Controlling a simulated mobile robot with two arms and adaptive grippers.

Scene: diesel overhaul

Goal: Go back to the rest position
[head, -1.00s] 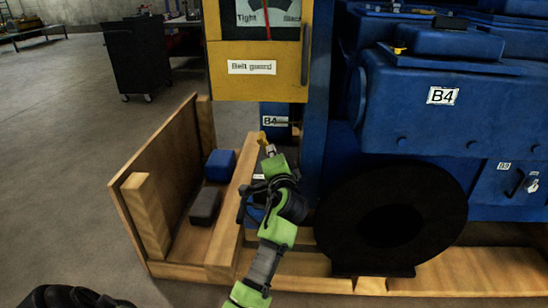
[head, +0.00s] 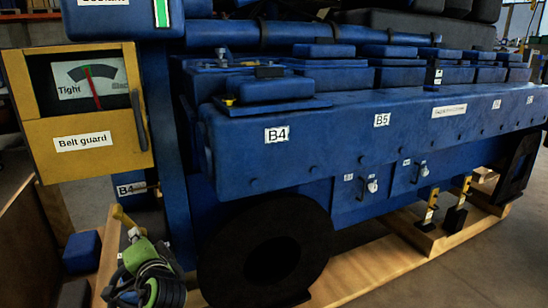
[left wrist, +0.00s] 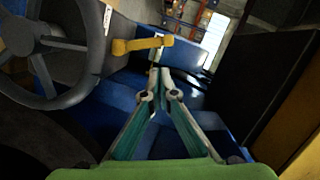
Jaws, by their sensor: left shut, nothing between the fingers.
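My left gripper (head: 134,234) is at the lower left of the head view, beside the belt guard end of the blue engine (head: 330,135). In the left wrist view its two fingers (left wrist: 159,72) are shut together with nothing between them. A yellow handle (head: 122,216) is close to the fingertips; it also shows in the left wrist view (left wrist: 142,44), just beyond the tips. Whether the tips touch it I cannot tell. My right gripper is not in view.
The yellow belt guard box (head: 90,112) with its gauge stands above my left gripper. A large black disc (head: 264,255) is to its right. A wooden frame (head: 375,268) lies under the engine. A dark spoked wheel (left wrist: 45,45) is close by in the left wrist view.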

